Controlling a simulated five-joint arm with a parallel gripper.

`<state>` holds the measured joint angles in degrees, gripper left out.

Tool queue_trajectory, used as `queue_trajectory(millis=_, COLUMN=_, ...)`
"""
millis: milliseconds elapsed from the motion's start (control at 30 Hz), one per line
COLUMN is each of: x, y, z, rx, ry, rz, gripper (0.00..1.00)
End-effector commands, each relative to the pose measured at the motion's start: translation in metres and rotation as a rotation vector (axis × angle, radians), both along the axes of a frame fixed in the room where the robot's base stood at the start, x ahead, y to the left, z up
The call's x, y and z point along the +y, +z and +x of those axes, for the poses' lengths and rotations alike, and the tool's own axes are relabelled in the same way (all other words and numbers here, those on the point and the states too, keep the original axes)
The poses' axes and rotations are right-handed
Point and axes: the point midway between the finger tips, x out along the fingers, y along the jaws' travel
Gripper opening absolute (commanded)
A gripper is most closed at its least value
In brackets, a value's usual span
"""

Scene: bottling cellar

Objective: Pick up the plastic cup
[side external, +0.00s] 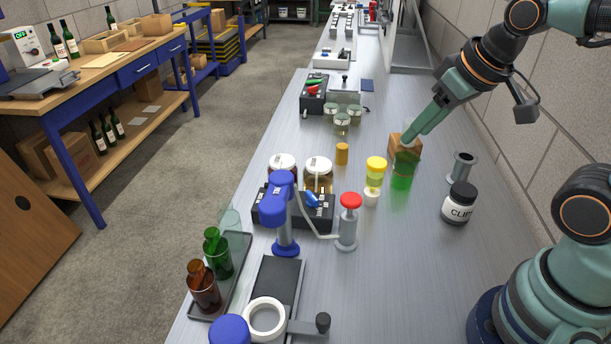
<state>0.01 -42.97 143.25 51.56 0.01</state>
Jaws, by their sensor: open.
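A green see-through cup (403,178), which looks like the plastic cup, stands upright on the grey bench right of centre. My gripper (410,146) reaches down from the upper right, with its green fingertips over the cup's top. The gripper is open. The fingers overlap the cup's upper part in this view, so I cannot tell whether they touch it or how far down they reach.
A wooden block (399,140) is close behind the cup. A yellow-topped container (376,168) stands just left of it, an amber cylinder (341,154) farther left. A black jar (460,203) and a grey spool (463,167) stand to the right. Bench in front is clear.

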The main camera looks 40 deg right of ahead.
Motion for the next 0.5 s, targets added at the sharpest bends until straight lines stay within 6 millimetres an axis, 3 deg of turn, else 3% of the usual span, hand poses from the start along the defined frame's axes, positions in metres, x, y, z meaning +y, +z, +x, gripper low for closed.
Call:
queue_trajectory(millis=33, x=0.0000, y=0.0000, z=0.0000, rx=0.000, ry=0.000, rz=0.000, gripper=0.69)
queue_trajectory(millis=100, x=0.0000, y=0.0000, z=0.0000, rx=0.000, ry=0.000, rz=0.000, gripper=0.91)
queue_trajectory(millis=400, x=-0.0002, y=-0.0002, z=0.0008, rx=-0.001, ry=-0.001, rz=0.000, gripper=0.91)
queue_trajectory(millis=500, x=-0.0038, y=-0.0024, z=0.0095, rx=-0.019, ry=-0.013, rz=0.000, gripper=0.91)
